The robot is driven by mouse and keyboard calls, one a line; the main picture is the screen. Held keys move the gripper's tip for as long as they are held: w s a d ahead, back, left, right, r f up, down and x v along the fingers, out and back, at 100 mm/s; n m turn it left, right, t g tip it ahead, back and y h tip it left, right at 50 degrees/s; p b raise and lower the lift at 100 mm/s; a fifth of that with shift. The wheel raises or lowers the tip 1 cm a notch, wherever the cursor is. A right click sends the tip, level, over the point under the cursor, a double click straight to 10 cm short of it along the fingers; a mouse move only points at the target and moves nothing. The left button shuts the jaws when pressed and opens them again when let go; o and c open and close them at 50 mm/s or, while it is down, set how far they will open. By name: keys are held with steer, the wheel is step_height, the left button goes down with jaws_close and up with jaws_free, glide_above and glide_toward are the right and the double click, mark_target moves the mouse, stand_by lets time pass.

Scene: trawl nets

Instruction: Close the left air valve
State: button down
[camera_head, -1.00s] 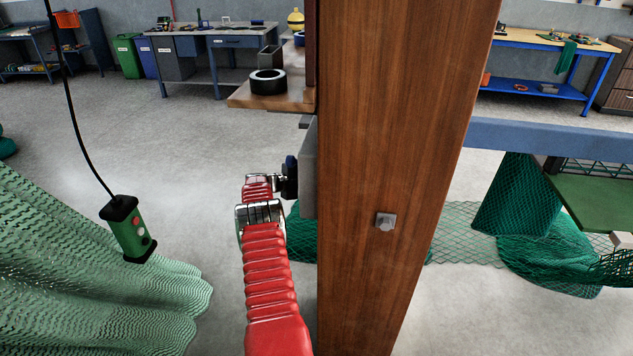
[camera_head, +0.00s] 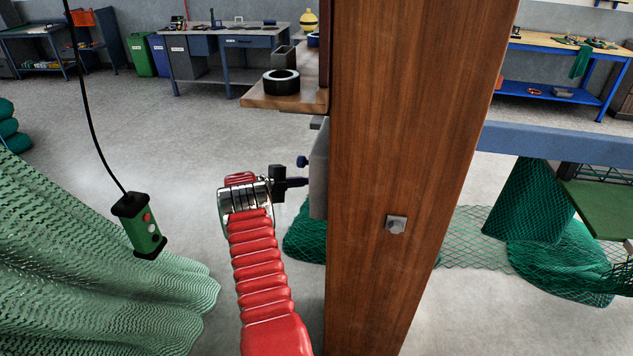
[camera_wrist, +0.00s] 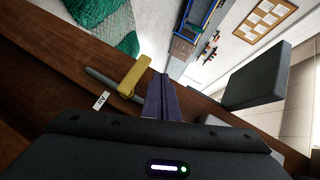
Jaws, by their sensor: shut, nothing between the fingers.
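In the wrist view a yellow lever (camera_wrist: 134,78) sits on a grey metal pipe (camera_wrist: 100,76) against a brown wooden surface, with a small white "AIR" label (camera_wrist: 101,100) beside it. My gripper (camera_wrist: 165,80) is shut and empty, its dark fingers just right of the yellow lever; I cannot tell whether they touch it. In the head view my gripper (camera_head: 300,182) points right at the grey box (camera_head: 319,172) on the left side of the wooden post. A dark blue knob (camera_head: 302,161) shows just above it. The yellow lever is not visible in the head view.
The thick wooden post (camera_head: 385,170) stands right of my arm. A shelf (camera_head: 262,102) with a black tape roll (camera_head: 281,82) juts out above the gripper. A green hanging pendant (camera_head: 139,226) and green netting (camera_head: 90,270) are at left. Open floor lies behind.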

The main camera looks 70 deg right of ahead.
steer(key=shift+v, duration=2.25)
